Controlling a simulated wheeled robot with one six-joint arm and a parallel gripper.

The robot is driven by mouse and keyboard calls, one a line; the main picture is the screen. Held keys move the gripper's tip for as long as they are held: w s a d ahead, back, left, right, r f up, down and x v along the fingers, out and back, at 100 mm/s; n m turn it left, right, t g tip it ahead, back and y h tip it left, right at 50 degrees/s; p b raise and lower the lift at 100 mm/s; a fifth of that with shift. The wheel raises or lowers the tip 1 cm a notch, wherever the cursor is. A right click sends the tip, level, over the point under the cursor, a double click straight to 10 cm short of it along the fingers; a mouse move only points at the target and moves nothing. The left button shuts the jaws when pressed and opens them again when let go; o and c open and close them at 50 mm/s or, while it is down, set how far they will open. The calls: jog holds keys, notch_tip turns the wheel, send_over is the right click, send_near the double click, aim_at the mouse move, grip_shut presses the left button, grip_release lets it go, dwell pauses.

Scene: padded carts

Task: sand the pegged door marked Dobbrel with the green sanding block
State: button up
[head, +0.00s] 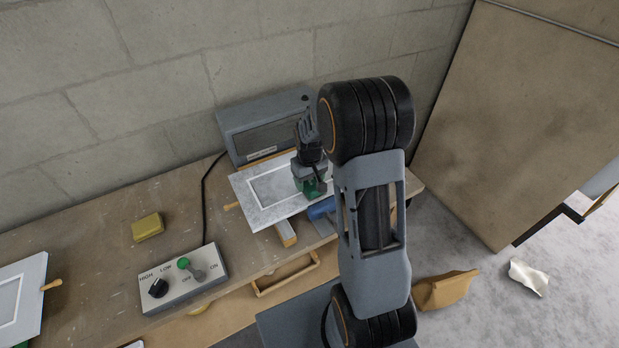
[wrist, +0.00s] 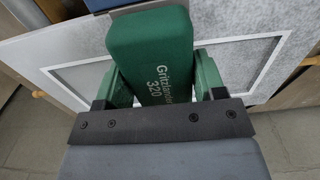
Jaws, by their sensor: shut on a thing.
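A white framed door (head: 255,205) with wooden pegs at its sides lies raised above the bench, in front of a grey box. Its surface looks dusty grey; it also shows in the wrist view (wrist: 285,62). I cannot read a Dobbrel mark on it. My gripper (head: 311,186) is over the right part of this door, shut on the green sanding block (wrist: 150,50). The block reads "Gritzlander 320" in the wrist view and sits between the green fingers. I cannot tell whether its underside touches the door. A second white door (head: 33,282) with a peg is at the left edge.
The grey box (head: 266,124) stands against the wall. A blue object (head: 321,208) is by the door's front edge. Crumpled pieces lie on the floor at right.

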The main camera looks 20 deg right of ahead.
notch_tip(320, 180, down, 3)
jog(key=shift+r+b, duration=0.1)
jog(key=shift+b, duration=0.65)
jog(key=shift+d+f, duration=0.1)
jog(key=shift+f, duration=0.25)
jog(key=shift+w+d+r, duration=0.1)
jog(key=shift+d, duration=1.15)
jog(key=shift+c, duration=0.3)
jog(key=shift+d, duration=0.7)
jog(key=shift+a, duration=0.25)
jog(key=a, duration=0.3)
jog(key=shift+a, duration=0.2)
jog(key=shift+a+r+p, duration=0.2)
jog(key=shift+r+p, duration=0.05)
jog(key=shift+p, duration=0.15)
jog(key=shift+r+p, duration=0.3)
jog(key=shift+r, duration=0.55)
jog(key=shift+d+r+p, duration=0.1)
jog(key=shift+r+p, duration=0.45)
jog(key=shift+r, duration=0.2)
jog(key=shift+r+p, duration=1.5)
jog(key=shift+r, duration=0.65)
jog(key=shift+f, duration=0.1)
